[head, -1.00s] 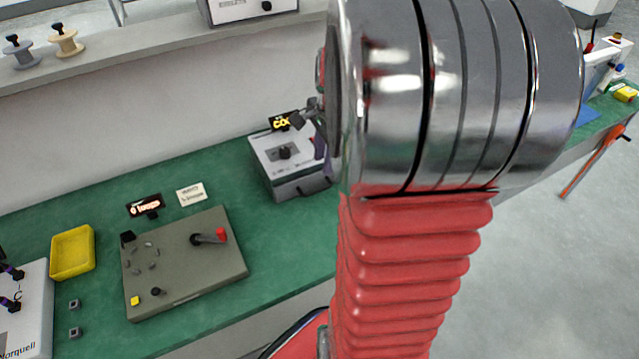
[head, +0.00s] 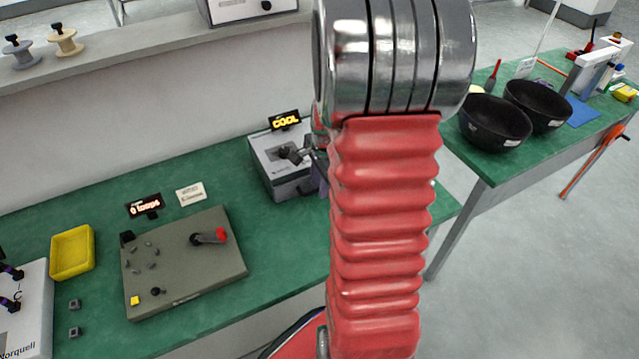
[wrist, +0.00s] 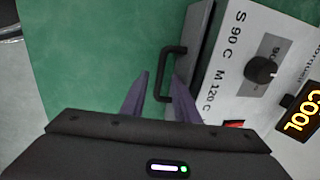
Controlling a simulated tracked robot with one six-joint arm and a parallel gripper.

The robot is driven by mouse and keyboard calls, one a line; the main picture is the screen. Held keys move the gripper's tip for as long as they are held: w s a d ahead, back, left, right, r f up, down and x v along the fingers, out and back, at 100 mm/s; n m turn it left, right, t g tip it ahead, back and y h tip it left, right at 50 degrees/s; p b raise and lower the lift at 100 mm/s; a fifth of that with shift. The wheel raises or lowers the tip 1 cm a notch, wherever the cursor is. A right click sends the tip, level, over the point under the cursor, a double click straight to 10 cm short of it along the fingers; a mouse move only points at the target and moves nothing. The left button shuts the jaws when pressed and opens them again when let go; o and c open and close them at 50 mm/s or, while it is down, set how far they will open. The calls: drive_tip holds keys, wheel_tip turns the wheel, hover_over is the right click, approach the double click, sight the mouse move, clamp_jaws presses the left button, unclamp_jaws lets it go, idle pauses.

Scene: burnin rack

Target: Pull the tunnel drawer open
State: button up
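The tunnel is a white and grey box (head: 268,158) on the green bench, with a dial and a lit COOL sign (head: 285,121). In the wrist view its top (wrist: 240,65) shows at right, with the dial (wrist: 261,70). The dark grey drawer front (wrist: 200,45) runs along its left side and looks closed against the box. A black bar handle (wrist: 164,68) stands out from it. My gripper (wrist: 161,75) is open, one purple finger on each side of the handle's lower part. I cannot tell whether they touch it. In the head view my arm partly hides the box's right side.
Left of the tunnel are a grey panel with a red-tipped lever (head: 185,275), a small lit sign (head: 144,206) and a yellow tray (head: 73,252). Two black bowls (head: 495,122) stand on another bench at right. Bare green bench lies left of the handle.

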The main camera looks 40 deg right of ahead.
drive_tip(key=shift+c, duration=0.4)
clamp_jaws()
